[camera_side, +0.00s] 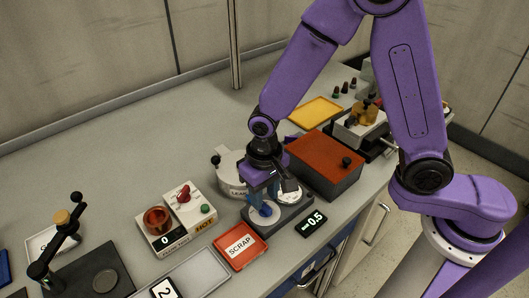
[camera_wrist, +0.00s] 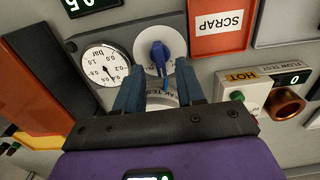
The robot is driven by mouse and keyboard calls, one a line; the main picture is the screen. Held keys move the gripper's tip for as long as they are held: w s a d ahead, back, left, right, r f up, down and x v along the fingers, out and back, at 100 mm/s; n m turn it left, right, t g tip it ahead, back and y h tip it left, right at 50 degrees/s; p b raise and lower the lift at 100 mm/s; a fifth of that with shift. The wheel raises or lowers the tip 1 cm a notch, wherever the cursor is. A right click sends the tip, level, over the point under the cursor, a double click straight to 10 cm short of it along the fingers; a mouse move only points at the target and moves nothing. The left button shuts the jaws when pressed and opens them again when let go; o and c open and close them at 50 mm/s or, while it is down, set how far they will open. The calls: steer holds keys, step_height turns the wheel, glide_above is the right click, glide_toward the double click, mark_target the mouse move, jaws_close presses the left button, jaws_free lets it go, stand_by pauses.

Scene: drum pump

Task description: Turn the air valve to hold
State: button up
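The air valve is a blue knob (camera_wrist: 158,50) on a round white plate, set in a dark grey block (camera_wrist: 100,42). In the wrist view its grip bar stands about upright in the picture. A pressure gauge (camera_wrist: 102,65) marked bar sits beside it. My gripper (camera_wrist: 160,72) is open, with its two blue fingers spread apart and nothing visibly held between them. The knob shows just past the fingertips, roughly centred in the gap. In the side view my gripper (camera_side: 262,190) hangs just above the blue knob (camera_side: 265,209) and partly hides the block. The plate's position markings are unreadable.
A red SCRAP tray (camera_side: 240,245) and a display reading 0.5 (camera_side: 314,222) lie close by. A brown-red box (camera_side: 325,165) stands behind right. A HOT flow-test unit (camera_side: 188,205) stands left. A round white leak-test fixture (camera_side: 230,178) sits just behind the block. The back-left bench is clear.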

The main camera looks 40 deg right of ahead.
mark_target(265, 204)
step_height(265, 204, up, 15)
stand_by(0.4)
steer(key=shift+f, duration=0.1)
steer(key=s+d+f+n, duration=0.2)
steer(key=s+d+n, duration=1)
steer(key=s+d, duration=0.5)
steer(key=shift+s+f+n, duration=0.3)
steer(key=shift+s, duration=0.3)
